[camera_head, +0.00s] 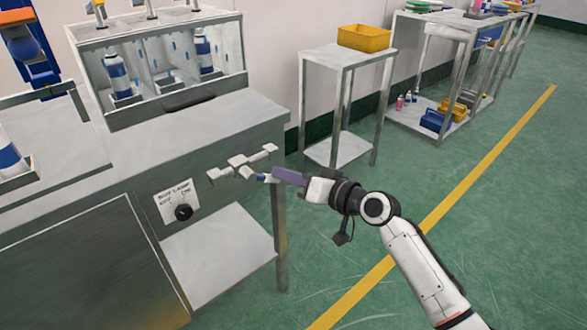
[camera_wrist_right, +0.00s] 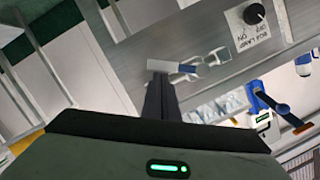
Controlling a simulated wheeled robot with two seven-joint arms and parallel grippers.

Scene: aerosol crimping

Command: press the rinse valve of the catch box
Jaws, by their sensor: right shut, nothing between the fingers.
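The catch box (camera_head: 150,115) is a steel-framed case with bottles inside, on the steel bench at upper left. Two pale stepped levers stick out of the bench front below it, a left one (camera_head: 222,172) and a right one (camera_head: 258,155). They also show in the wrist view (camera_wrist_right: 173,67). I cannot tell which is the rinse valve. My right gripper (camera_head: 264,178) is shut and empty, its tips close to the levers; in the wrist view its dark fingers (camera_wrist_right: 160,80) point at them. Contact cannot be made out. My left gripper is not in view.
A lamp switch plate with a black knob (camera_head: 183,212) is left of the levers. A low steel shelf (camera_head: 220,255) lies below. A steel stand (camera_head: 345,55) carries a yellow bin (camera_head: 364,38). Green floor to the right is open.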

